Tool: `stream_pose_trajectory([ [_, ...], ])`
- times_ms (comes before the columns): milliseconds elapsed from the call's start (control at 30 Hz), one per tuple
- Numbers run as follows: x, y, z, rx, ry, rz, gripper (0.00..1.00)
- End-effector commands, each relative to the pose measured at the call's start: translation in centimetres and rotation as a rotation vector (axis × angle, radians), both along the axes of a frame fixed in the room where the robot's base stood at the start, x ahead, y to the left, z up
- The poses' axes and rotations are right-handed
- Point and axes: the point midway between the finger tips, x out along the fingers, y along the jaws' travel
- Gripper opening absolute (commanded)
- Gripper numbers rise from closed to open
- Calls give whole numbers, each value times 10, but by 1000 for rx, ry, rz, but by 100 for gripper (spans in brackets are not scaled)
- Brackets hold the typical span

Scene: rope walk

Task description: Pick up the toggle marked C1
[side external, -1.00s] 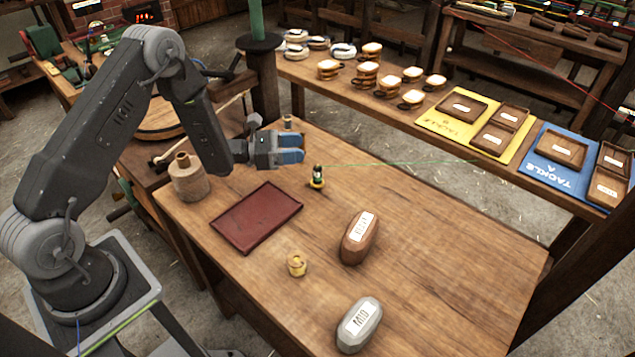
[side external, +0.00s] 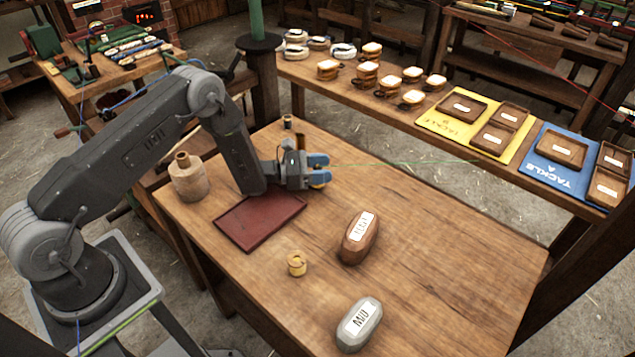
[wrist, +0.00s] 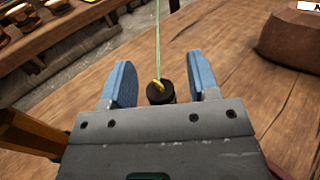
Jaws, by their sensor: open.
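A small dark toggle (wrist: 160,94) with a yellow loop on top stands on the bench, a thin green line rising from it in the wrist view. No C1 mark is legible on it. My gripper (wrist: 161,76) is open, its two blue fingers on either side of the toggle, with gaps visible. In the side view my gripper (side external: 323,170) is low over the bench and hides most of the toggle; only a little yellow shows below the fingers.
A maroon mat (side external: 232,225) and a jug (side external: 188,182) lie left of the gripper. A brown labelled block (side external: 354,247), a grey labelled block (side external: 352,338) and a small tan spool (side external: 297,264) stand in front. The bench's right side is clear.

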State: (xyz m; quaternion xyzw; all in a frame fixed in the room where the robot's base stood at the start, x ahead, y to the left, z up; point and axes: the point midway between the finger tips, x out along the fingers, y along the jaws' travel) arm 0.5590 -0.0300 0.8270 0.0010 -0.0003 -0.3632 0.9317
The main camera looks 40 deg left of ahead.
Motion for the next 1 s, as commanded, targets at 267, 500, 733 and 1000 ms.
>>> stream_pose_trajectory([
  [267, 5, -5, 0, -1, 1, 0, 55],
  [500, 4, -4, 0, -1, 1, 0, 36],
  [733, 4, -4, 0, -1, 1, 0, 14],
  [1000, 4, -4, 0, -1, 1, 0, 0],
])
